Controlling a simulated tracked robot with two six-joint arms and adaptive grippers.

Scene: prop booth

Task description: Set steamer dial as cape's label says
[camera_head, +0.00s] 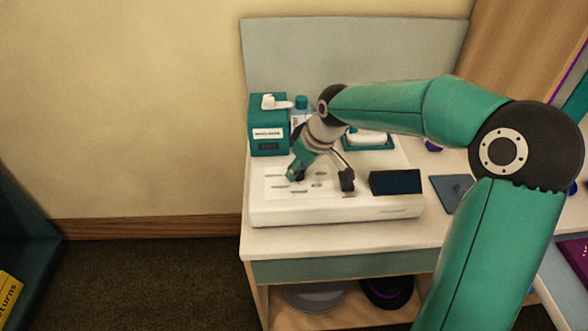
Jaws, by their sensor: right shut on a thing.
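A low white console (268,213) lies on the table, with a pale panel of printed marks and a dark screen (395,181) on its right. My right gripper (320,180) points down at this panel, its fingers low over the marks. It is shut on what I take to be the steamer dial, which the fingers mostly hide, so its setting cannot be read. No cape or readable cape label shows. My left gripper is not in view.
A teal box (268,112) with a white label and a white fitting on top stands behind the console, beside a teal-capped bottle (301,103). A grey-blue pad (452,194) lies on the table (300,240) to the right. My right arm spans the right side.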

